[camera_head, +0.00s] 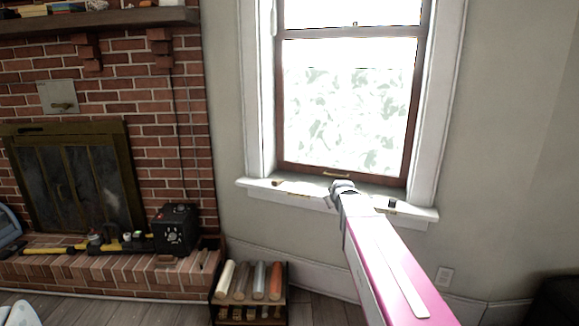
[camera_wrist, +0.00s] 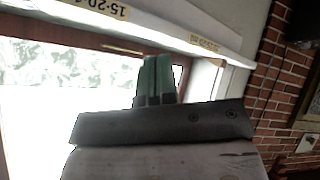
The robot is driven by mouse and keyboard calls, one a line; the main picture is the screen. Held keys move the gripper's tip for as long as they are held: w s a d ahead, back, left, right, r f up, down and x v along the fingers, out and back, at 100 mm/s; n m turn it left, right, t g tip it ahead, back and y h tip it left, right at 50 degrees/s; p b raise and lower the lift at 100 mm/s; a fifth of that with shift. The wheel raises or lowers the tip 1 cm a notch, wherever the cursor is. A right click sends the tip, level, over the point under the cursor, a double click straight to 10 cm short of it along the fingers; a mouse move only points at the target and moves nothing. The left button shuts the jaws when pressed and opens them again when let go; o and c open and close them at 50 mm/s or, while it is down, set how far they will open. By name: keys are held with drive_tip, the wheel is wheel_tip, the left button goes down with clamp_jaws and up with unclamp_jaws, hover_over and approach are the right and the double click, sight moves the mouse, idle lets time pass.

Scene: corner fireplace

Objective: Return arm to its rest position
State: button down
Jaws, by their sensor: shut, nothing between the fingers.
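My pink arm reaches forward from the lower right of the head view to the window. My gripper (camera_head: 342,187) is at its far end, in front of the windowsill (camera_head: 420,212); I cannot tell whether it touches the sill. In the wrist view my gripper (camera_wrist: 155,78) shows its two greenish fingers side by side, shut with nothing between them. The sill (camera_wrist: 170,30) also crosses the top of the wrist view, tilted, with labelled strips on it.
A brick fireplace (camera_head: 75,185) with a mantel shelf (camera_head: 100,20) stands at left. A black box (camera_head: 176,230) and yellow-handled tools sit on its hearth.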

drive_tip(key=s+f+m+g, duration=0.2)
drive_tip(key=s+f+g, duration=0.3)
drive_tip(key=s+f, duration=0.4)
drive_tip(key=s+f+m+g, duration=0.3)
drive_tip(key=s+f, duration=0.7)
drive_tip(key=s, duration=0.8)
drive_tip(key=shift+s+g, duration=0.2)
drive_tip(key=shift+g, duration=0.9)
drive_tip(key=shift+d+f, duration=0.1)
